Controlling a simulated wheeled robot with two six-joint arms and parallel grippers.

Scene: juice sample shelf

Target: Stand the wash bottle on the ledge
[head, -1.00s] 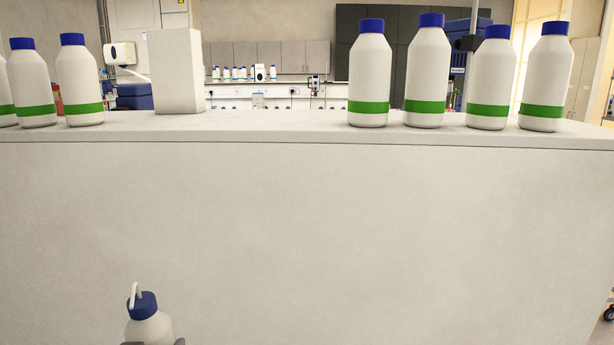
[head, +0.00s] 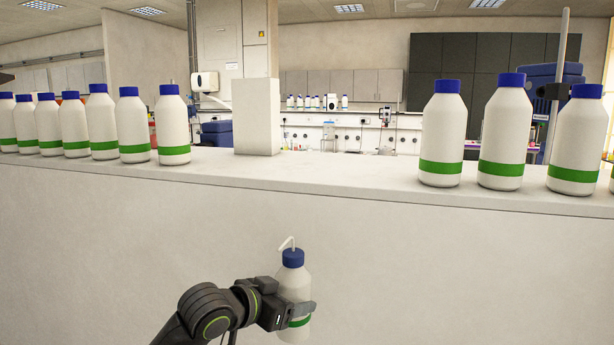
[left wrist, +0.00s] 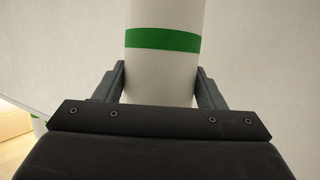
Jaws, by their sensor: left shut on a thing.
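The wash bottle (head: 293,275) is white with a blue cap, a bent white spout and a green band. My left gripper (head: 298,310) is shut around its body and holds it upright in front of the ledge's front face, below the top. In the left wrist view the bottle (left wrist: 163,75) stands between the two fingers of the gripper (left wrist: 160,90). The ledge (head: 330,171) is a pale flat top running across the head view. My right gripper is not in view.
Several white bottles with blue caps and green bands stand on the ledge at left (head: 173,125) and at right (head: 442,135). A plain white block (head: 256,117) stands between them. Bare ledge top lies between the block and the right bottles.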

